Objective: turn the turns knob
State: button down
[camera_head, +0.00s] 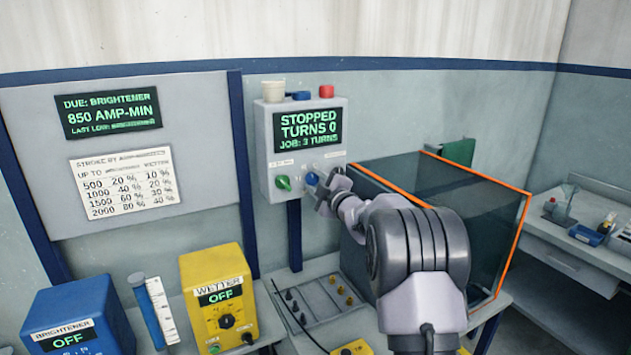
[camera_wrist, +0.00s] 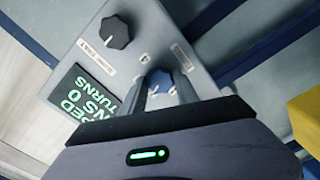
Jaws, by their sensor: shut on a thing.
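Below the screen are a green knob (camera_head: 283,183) and a blue knob (camera_head: 312,178). In the wrist view, the blue knob (camera_wrist: 159,80) sits between the two fingers of my gripper (camera_wrist: 161,89), which is shut on it. My gripper (camera_head: 325,189) also shows at the box's lower right in the head view, partly covering that corner. A dark knob (camera_wrist: 117,32) stands apart from my fingers.
An orange-edged glass tank (camera_head: 480,215) stands close to the right of my arm. A yellow WETTER unit (camera_head: 218,295) and a blue BRIGHTENER unit (camera_head: 75,315), both showing OFF, stand at lower left. A red button (camera_head: 326,91) tops the box.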

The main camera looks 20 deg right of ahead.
jog(key=m+p, duration=0.1)
jog(key=m, duration=0.3)
jog(key=shift+m, duration=0.3)
jog(key=m+p, duration=0.1)
jog(key=m, duration=0.3)
jog(key=shift+f+m, duration=0.1)
jog(key=shift+m, duration=0.2)
jog(key=c, duration=0.9)
grip_release()
jog(key=s, duration=1.1)
jog(key=s+p, duration=0.1)
jog(key=s, duration=0.5)
jog(key=shift+s+d, duration=0.25)
jog(key=shift+d, duration=0.05)
